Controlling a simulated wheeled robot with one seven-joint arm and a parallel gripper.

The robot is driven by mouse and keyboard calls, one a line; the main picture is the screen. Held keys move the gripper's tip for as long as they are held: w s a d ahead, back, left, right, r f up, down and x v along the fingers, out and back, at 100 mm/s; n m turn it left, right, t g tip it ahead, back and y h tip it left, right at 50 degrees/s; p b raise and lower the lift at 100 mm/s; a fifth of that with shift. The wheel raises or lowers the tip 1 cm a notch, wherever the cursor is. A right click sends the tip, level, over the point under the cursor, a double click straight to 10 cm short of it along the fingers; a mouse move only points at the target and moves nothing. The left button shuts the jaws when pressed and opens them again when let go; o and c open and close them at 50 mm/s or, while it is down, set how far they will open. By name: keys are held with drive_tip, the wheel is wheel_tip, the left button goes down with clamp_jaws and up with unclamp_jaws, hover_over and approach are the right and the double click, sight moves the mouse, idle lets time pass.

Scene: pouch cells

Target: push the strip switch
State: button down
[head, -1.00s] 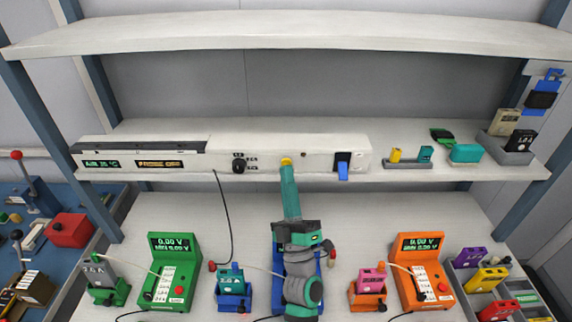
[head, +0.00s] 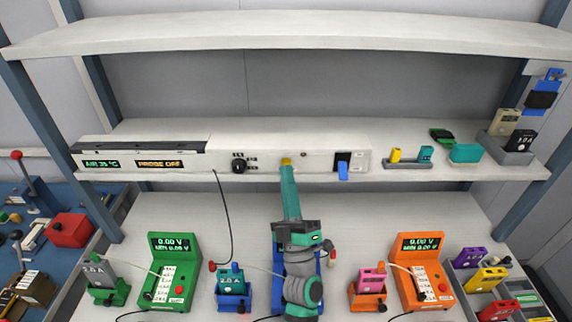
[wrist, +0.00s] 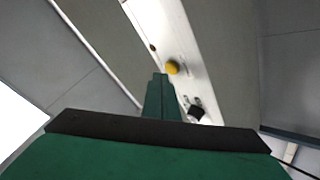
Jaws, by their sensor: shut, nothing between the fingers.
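A long white strip housing (head: 215,161) lies along the middle shelf. Its front carries a black knob (head: 239,166), a yellow round button (head: 286,161) and a blue lever (head: 343,172) in a black slot. Which of these the task calls the strip switch is not labelled legibly. My gripper (head: 287,168) is shut and empty, its tip at the yellow button and partly covering it from below. In the wrist view the yellow button (wrist: 172,67) shows just beyond the tips of my gripper (wrist: 160,78), and the black knob (wrist: 196,112) is to the right. Contact cannot be told.
Two small displays on the housing read about "AIR 25 °C" and "PROBE OFF". A black cable (head: 226,215) hangs down left of my arm. A green meter (head: 174,270) and an orange meter (head: 421,270) stand below. Small holders (head: 408,164) sit on the shelf's right.

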drive_tip(key=shift+w, duration=0.2)
drive_tip(key=shift+w, duration=0.3)
idle(0.7)
drive_tip(key=shift+s, duration=0.45)
drive_tip(key=shift+s, duration=0.1)
drive_tip(key=shift+s, duration=2.95)
